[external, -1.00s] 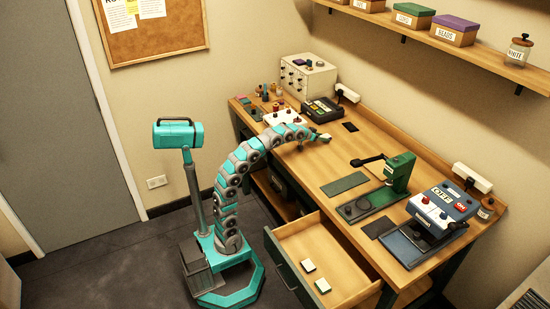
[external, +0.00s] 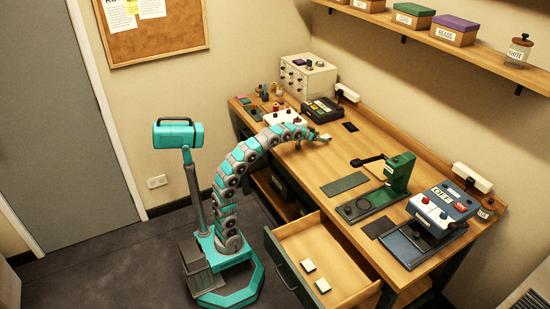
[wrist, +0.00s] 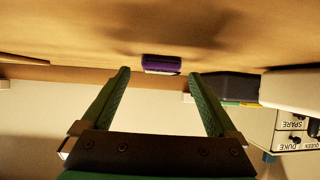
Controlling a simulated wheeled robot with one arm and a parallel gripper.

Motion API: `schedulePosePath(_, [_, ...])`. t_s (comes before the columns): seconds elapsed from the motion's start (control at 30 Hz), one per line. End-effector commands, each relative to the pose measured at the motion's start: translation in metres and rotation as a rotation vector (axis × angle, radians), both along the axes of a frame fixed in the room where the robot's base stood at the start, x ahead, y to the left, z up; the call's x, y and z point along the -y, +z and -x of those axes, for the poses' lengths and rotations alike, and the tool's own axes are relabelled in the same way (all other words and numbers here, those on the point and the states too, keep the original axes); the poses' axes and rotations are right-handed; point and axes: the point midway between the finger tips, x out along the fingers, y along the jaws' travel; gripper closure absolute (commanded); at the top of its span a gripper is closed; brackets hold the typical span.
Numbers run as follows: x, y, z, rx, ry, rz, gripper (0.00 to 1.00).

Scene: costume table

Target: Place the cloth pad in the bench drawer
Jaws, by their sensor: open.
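The bench drawer (external: 345,258) is pulled open at the front of the bench. Two small cream-topped pads with dark sides, a nearer one (external: 322,286) and a farther one (external: 308,265), lie in it, apart. My gripper (external: 326,137) is low over the back left part of the bench. In the wrist view my gripper (wrist: 160,85) is open, with nothing held. A small purple block with a pale edge (wrist: 162,64) lies on the bench top beyond and between the fingertips. I cannot tell for sure which of these is the cloth pad.
A white tray (external: 284,117) with spools is to the left. A green press (external: 400,175) and a blue switch box (external: 446,207) stand to the right.

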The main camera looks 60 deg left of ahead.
Motion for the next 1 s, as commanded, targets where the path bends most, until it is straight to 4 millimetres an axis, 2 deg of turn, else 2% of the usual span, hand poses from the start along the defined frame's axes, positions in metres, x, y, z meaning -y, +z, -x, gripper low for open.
schedulePosePath(0.4, [0.005, 0.039, 0.071, 0.004, 0.0, 0.0, 0.06])
schedulePosePath(0.5, [0.006, 0.046, 0.083, 0.002, 0.0, 0.0, 0.05])
schedulePosePath(0.67, [0.007, 0.051, 0.092, 0.003, 0.0, 0.0, 0.03])
schedulePosePath(1.0, [0.007, 0.05, 0.092, 0.001, 0.0, 0.0, 0.03])
